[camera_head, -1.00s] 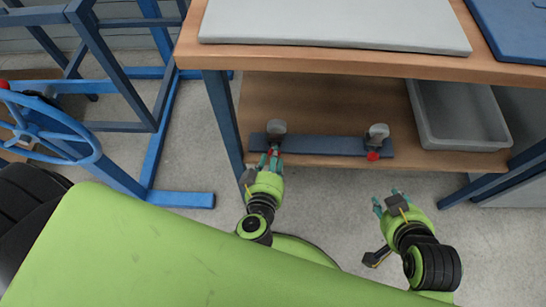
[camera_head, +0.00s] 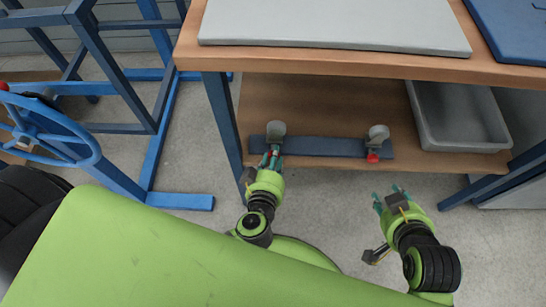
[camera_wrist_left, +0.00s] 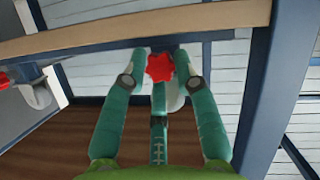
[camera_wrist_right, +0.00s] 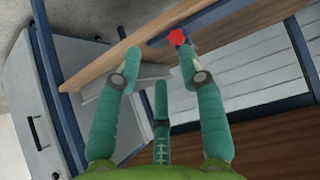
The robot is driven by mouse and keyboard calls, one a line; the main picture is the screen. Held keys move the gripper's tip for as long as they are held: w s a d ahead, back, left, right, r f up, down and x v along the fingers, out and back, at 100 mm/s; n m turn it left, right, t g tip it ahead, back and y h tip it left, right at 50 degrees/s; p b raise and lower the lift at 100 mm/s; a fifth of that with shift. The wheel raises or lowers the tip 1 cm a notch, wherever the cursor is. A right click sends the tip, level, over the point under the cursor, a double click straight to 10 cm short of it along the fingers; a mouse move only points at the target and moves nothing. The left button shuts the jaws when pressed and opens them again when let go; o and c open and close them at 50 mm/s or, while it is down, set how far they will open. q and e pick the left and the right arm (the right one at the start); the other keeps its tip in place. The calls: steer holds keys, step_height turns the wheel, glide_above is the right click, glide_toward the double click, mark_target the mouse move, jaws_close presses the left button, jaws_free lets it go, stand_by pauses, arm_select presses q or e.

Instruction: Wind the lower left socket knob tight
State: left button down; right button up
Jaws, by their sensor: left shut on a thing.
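A dark blue bar (camera_head: 325,146) on the lower shelf carries two grey sockets, the left socket (camera_head: 276,130) and the right socket (camera_head: 378,132). My left gripper (camera_head: 270,158) is at the left socket's front. In the left wrist view its red lobed knob (camera_wrist_left: 159,67) sits between the fingertips, which are shut on it. In the head view the fingers mostly hide that knob. The right socket's red knob (camera_head: 373,156) is free. My right gripper (camera_head: 391,198) is open and empty, in front of the shelf, apart from the knobs.
The lower shelf (camera_head: 310,100) lies under a wooden worktop (camera_head: 340,65). A grey bin (camera_head: 460,115) stands on the shelf at right. A blue table leg (camera_head: 222,115) is close to my left gripper. A blue handwheel (camera_head: 50,130) and frame stand at left.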

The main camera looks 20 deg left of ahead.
steer(key=s+d+f+g+h+p, duration=0.1)
steer(key=s+d+f+g+p, duration=0.25)
steer(key=s, duration=0.55)
arm_select(q)
steer(key=shift+s+a+f+n+t+h+b, duration=0.15)
steer(key=shift+n+t+h+b, duration=0.45)
steer(key=shift+n, duration=0.6)
steer(key=shift+a+f+n+t+h+b, duration=0.15)
steer(key=shift+n+t+h+b, duration=0.15)
steer(key=shift+n+h+b, duration=0.7)
arm_select(e)
steer(key=w+a+r+t, duration=0.1)
steer(key=w+a, duration=0.1)
steer(key=w, duration=0.3)
steer(key=shift+w+r, duration=0.2)
steer(key=shift+w, duration=0.2)
arm_select(q)
steer(key=shift+y, duration=0.3)
arm_select(e)
steer(key=shift+t, duration=0.25)
arm_select(q)
steer(key=c, duration=1.3)
jaws_free()
arm_select(e)
steer(key=shift+a, duration=0.1)
arm_select(q)
steer(key=shift+o, duration=0.2)
steer(key=shift+r, duration=0.1)
steer(key=v, duration=1.2)
